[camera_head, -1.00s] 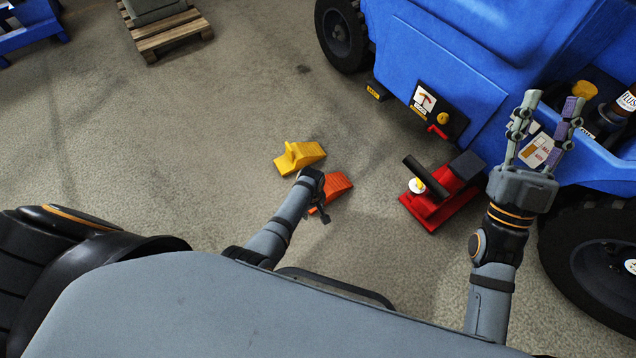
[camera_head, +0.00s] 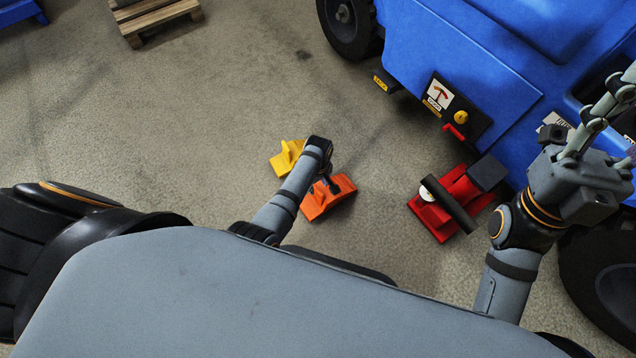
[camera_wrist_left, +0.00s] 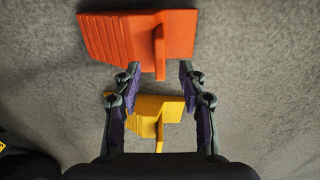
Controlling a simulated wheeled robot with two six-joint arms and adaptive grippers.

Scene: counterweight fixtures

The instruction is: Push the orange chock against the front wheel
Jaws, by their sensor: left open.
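The orange chock (camera_head: 340,190) lies on the floor, partly hidden by my left arm in the head view. My left gripper (camera_head: 329,184) points down over it. In the left wrist view, the left gripper (camera_wrist_left: 160,67) is open, with its fingertips at the near edge of the orange chock (camera_wrist_left: 115,38). The chock's upright plate shows between and just beyond the tips; contact cannot be told. Two black wheels of the blue vehicle show, one at the top (camera_head: 347,27) and one at lower right (camera_head: 590,275). My right gripper (camera_head: 618,125) is open, partly cut off at the right edge.
A yellow chock (camera_head: 284,160) lies beside the orange one; it also shows between the fingers in the left wrist view (camera_wrist_left: 146,108). A red device with a black handle (camera_head: 432,216) stands near the blue vehicle (camera_head: 470,70). A wooden pallet (camera_head: 155,20) is at upper left. Floor between is open.

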